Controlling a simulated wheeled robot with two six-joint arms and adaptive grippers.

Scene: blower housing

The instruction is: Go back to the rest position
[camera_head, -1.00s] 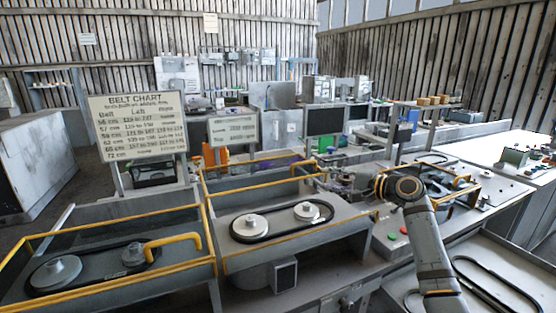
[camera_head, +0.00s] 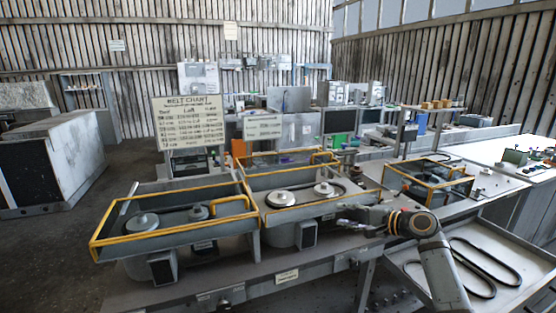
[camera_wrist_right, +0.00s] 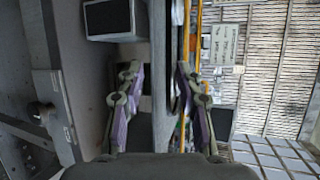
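My right arm reaches in from the lower right in the head view. Its gripper (camera_head: 350,218) is at the front wall of the middle housing tray (camera_head: 318,207), pointing left. In the right wrist view the gripper (camera_wrist_right: 158,78) has its two purple-padded fingers spread apart, with nothing held between them. A grey wall of the bench equipment runs beyond the fingers. My left gripper is in neither view.
A yellow-railed left tray (camera_head: 160,240) and the middle tray hold round pulleys. A belt chart (camera_head: 188,122) stands behind. A tray at right (camera_head: 535,270) holds loose black belts. Open floor (camera_head: 50,265) lies at left.

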